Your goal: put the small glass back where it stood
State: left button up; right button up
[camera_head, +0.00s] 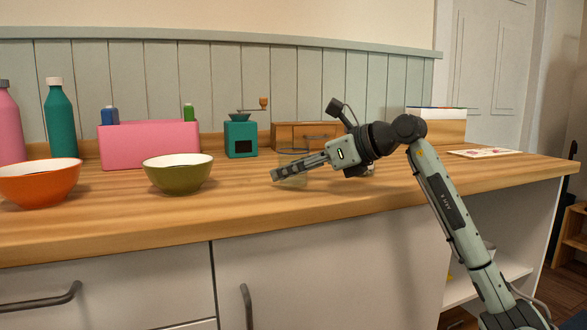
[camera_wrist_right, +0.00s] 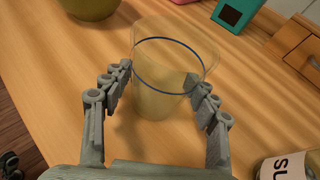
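The small glass, clear with a blue ring, stands upright between the two fingers of my right gripper (camera_wrist_right: 160,78) in the right wrist view, its wall (camera_wrist_right: 162,100) meeting both fingertips. In the head view the glass (camera_head: 292,181) is partly hidden behind my right gripper (camera_head: 278,174), which reaches in from the right, low over the wooden counter. Whether the base of the glass touches the counter is hard to tell. My left gripper is not in view.
On the counter (camera_head: 240,215), an olive bowl (camera_head: 178,177) and an orange bowl (camera_head: 38,185) stand left. A teal grinder (camera_head: 240,138), a pink box (camera_head: 150,146) and a wooden drawer box (camera_head: 290,133) stand behind. A labelled jar (camera_wrist_right: 285,167) is close by the right finger.

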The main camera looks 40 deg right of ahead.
jog(key=shift+o, duration=0.9)
jog(key=shift+s+d+r, duration=0.25)
jog(key=shift+s+d, duration=0.05)
jog(key=shift+s, duration=0.1)
jog(key=b+v, duration=0.1)
jog(key=v, duration=0.9)
jog(key=shift+s+d+r, duration=0.1)
jog(key=shift+s+r, duration=0.1)
jog(key=shift+s, duration=0.25)
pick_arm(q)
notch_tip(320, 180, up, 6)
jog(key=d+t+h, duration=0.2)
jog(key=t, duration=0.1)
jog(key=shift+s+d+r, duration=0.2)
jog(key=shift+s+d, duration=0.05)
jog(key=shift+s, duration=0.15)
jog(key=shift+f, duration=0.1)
